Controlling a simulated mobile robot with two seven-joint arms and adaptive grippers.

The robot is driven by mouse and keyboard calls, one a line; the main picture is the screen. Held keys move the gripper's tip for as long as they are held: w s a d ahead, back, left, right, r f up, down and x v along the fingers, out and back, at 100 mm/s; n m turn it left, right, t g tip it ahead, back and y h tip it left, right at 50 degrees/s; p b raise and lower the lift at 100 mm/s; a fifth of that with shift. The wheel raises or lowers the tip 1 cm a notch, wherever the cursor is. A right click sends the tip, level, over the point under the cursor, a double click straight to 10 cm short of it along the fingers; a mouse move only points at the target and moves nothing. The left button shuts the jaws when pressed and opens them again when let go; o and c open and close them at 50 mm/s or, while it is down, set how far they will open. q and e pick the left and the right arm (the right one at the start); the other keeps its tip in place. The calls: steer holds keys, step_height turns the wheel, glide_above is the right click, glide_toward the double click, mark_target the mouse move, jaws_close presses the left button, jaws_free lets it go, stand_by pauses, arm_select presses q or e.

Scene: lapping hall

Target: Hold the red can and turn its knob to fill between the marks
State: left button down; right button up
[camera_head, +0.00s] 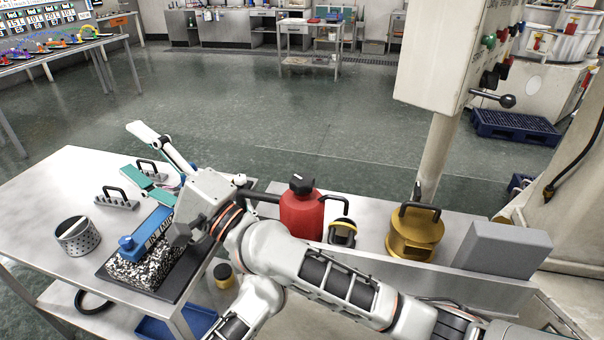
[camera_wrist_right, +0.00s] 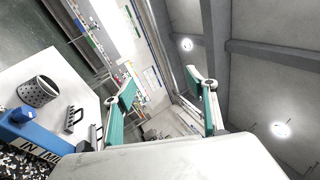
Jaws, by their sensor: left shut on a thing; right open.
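The red can (camera_head: 301,216) stands upright on the grey bench behind my right arm, which hides part of its lower left. Its black knob (camera_head: 301,185) with a pale mark is on top. A dark bar runs from its left side toward my right wrist. A black spout bends down on its right, above a small black-and-yellow cup (camera_head: 343,233). I cannot make out any fill marks. My right gripper (camera_head: 137,150) is open and empty, far left of the can; its spread fingers also show in the right wrist view (camera_wrist_right: 161,83). My left gripper is hidden behind my right arm.
On the left table (camera_head: 62,190) are a perforated cup (camera_head: 77,237), black-handled blocks (camera_head: 117,200) and a blue tool on a speckled slab (camera_head: 142,268). Right of the can are a brass pot (camera_head: 414,236) and a grey block (camera_head: 502,249). A post (camera_head: 439,155) rises behind.

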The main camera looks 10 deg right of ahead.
steer(key=s+a+n+g+y, duration=0.1)
steer(key=s+a+n+g, duration=0.1)
steer(key=a+n+g, duration=0.35)
steer(key=n+g+h, duration=0.7)
steer(key=n+h, duration=1.4)
steer(key=n, duration=0.5)
glide_toward(302, 179)
step_height(302, 179, down, 9)
steer(key=shift+s+d+r, duration=0.15)
steer(key=shift+s+r, duration=0.05)
steer(key=c, duration=1.1)
